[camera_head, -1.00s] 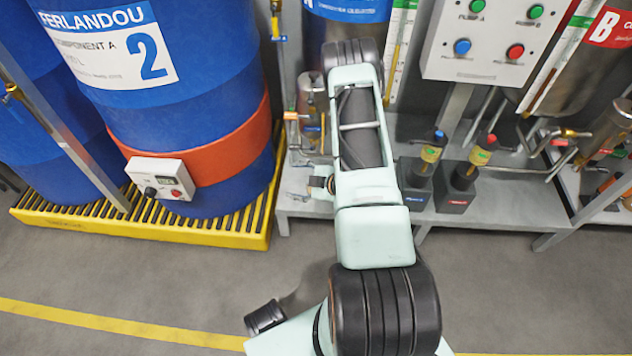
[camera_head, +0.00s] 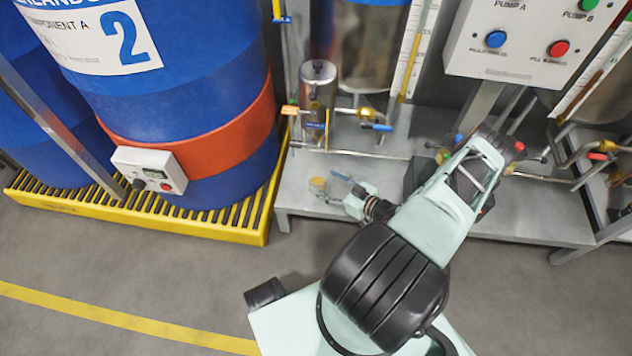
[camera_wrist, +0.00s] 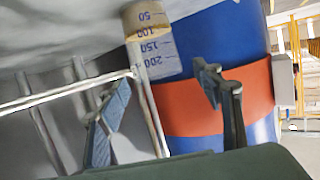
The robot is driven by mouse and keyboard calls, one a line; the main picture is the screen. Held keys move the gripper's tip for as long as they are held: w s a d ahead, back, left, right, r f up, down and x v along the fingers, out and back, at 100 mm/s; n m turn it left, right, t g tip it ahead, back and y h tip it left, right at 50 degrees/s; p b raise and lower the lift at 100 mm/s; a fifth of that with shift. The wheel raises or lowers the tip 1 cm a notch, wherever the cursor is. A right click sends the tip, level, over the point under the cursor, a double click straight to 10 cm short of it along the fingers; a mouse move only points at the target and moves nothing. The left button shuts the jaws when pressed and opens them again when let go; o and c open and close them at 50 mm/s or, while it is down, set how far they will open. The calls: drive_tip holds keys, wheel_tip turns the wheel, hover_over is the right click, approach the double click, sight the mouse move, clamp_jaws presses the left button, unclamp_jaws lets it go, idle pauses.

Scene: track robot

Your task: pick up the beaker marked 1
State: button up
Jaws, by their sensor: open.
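A blue drum (camera_head: 190,85) with an orange band stands on a yellow grated pallet (camera_head: 150,218) at left. A metal canister (camera_head: 318,88) and pipes with valves (camera_head: 365,118) stand behind the beaker. A pump control box (camera_head: 528,45) is at upper right.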

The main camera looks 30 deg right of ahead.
sight(311, 172)
drive_tip(key=b+x, duration=0.1)
drive_tip(key=x, duration=0.3)
drive_tip(key=shift+a+f, duration=0.1)
drive_tip(key=shift+r+b+x, duration=0.1)
drive_tip(key=shift+b+x, duration=0.35)
drive_tip(key=shift+x, duration=1.05)
drive_tip(key=shift+r+b+x, duration=0.15)
drive_tip(key=shift+b+x, duration=0.25)
drive_tip(key=shift+x, duration=1.05)
drive_tip(key=shift+w, duration=0.15)
drive_tip(key=shift+c, duration=0.6)
drive_tip(key=c, duration=1.4)
clamp_jaws()
